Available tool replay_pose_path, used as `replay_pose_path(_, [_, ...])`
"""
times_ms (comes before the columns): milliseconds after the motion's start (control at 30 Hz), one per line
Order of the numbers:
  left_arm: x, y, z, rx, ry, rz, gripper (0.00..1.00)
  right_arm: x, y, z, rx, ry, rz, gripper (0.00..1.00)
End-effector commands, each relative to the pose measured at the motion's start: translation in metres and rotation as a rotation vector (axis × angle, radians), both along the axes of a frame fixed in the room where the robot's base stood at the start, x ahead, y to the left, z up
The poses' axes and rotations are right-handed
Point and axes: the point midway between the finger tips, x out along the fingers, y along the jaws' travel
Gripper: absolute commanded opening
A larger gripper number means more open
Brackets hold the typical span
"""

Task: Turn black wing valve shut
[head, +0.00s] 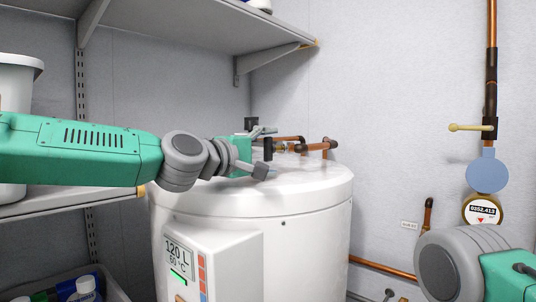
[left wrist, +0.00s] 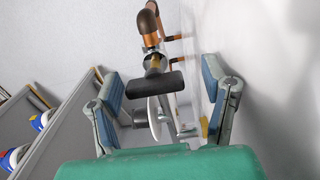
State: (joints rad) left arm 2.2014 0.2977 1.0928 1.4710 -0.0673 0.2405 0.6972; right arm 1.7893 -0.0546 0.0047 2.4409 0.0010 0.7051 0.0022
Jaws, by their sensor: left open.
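The black wing valve (head: 268,148) sits on the copper pipework on top of the white boiler. In the left wrist view its black bar handle (left wrist: 155,84) lies crosswise in front of a brass fitting and copper pipe. My left gripper (head: 264,150) is open at the valve, reaching in from the left. In the left wrist view its two fingers stand either side of the handle, with a clear gap on both sides. I cannot tell how far the handle reaches in between the pads. My right gripper is out of view; only part of my right arm shows at the lower right.
The white boiler (head: 290,235) stands below the gripper. Copper pipes (head: 318,146) run over its top, close to the gripper. A grey shelf (head: 180,30) hangs above. At the right, a pipe carries a yellow lever (head: 468,127) and a round meter (head: 482,210).

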Motion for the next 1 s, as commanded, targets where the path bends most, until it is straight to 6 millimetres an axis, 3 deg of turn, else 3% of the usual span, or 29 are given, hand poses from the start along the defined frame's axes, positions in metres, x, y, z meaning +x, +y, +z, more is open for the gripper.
replay_pose_path(267, [-0.016, 0.018, 0.003, -0.003, -0.003, 0.003, 0.67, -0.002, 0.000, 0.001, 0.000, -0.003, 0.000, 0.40])
replay_pose_path(700, [-0.075, 0.079, 0.000, -0.002, 0.001, 0.001, 0.67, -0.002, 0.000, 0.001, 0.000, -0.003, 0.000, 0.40])
replay_pose_path(1000, [-0.084, 0.087, -0.001, 0.000, 0.001, 0.000, 0.67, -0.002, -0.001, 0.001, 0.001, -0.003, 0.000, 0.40])
